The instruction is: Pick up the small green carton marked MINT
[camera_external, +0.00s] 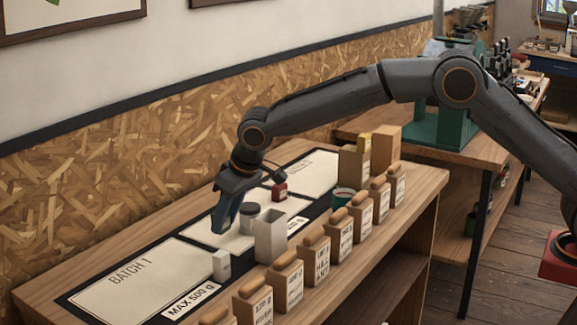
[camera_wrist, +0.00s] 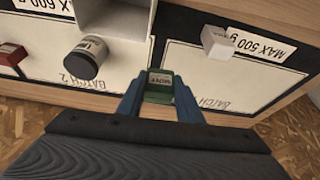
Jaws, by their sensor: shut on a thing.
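The small green carton (camera_wrist: 159,80) is between the blue fingers of my gripper (camera_wrist: 158,98) in the wrist view. Its top face carries dark lettering on a pale patch, too small to read surely. My gripper is shut on it, with a finger on each side. In the external view my gripper (camera_external: 222,218) points down over the counter, near the edge of the BATCH 1 panel. The carton is hidden behind the fingers there. I cannot tell whether it still touches the counter.
A dark-lidded jar (camera_external: 250,212) and a tall open grey box (camera_external: 270,236) stand close right of my gripper. A small white carton (camera_external: 221,265) stands in front. A red carton (camera_external: 279,190) is farther back. Labelled containers (camera_external: 315,262) line the front edge. The BATCH 1 panel (camera_external: 130,283) is mostly clear.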

